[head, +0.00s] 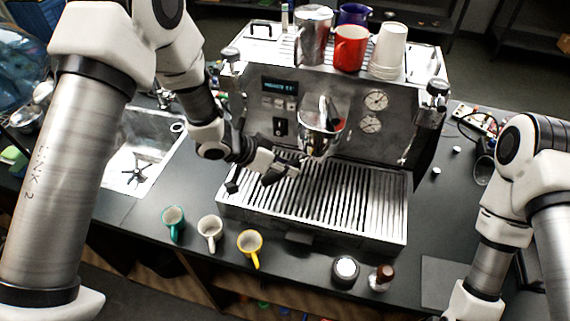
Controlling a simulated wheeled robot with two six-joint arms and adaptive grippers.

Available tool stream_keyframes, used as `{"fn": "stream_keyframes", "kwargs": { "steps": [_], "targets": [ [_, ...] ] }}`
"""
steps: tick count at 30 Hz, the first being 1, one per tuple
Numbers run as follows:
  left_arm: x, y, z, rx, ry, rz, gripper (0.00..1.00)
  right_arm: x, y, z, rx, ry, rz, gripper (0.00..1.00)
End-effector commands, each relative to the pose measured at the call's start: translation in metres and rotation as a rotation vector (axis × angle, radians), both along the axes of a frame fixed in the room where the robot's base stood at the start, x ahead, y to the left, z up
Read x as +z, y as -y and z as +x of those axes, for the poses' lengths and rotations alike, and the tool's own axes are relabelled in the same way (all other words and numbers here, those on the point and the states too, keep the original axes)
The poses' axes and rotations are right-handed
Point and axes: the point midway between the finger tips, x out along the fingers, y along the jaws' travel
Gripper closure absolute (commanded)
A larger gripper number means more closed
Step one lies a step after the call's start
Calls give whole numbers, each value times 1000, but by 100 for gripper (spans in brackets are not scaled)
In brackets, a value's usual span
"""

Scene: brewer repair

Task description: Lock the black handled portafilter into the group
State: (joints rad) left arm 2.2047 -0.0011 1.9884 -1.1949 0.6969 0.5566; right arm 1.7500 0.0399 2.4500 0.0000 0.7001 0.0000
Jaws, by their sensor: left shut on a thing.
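The espresso machine (255,105) stands on the dark counter with its chrome group (320,138) at the middle of its front. My left gripper (280,170) is just left of and below the group, above the drip grate. It is shut on the black handled portafilter, whose handle is mostly hidden by the dark fingers. I cannot tell from this view whether the portafilter's metal head is seated in the group. My right arm comes in at the lower right, and its gripper is out of the picture.
Cups top the machine. A sink (140,150) is at left.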

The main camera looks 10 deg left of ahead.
Motion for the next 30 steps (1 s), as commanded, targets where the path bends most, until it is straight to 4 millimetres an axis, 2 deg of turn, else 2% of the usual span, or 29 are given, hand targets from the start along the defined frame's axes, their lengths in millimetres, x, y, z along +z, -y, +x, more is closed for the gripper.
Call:
{"fn": "stream_keyframes", "kwargs": {
  "steps": [30],
  "targets": [
    [0,0,0,1,0,-1,100,6,0,0,0,0,0,60]
  ]
}}
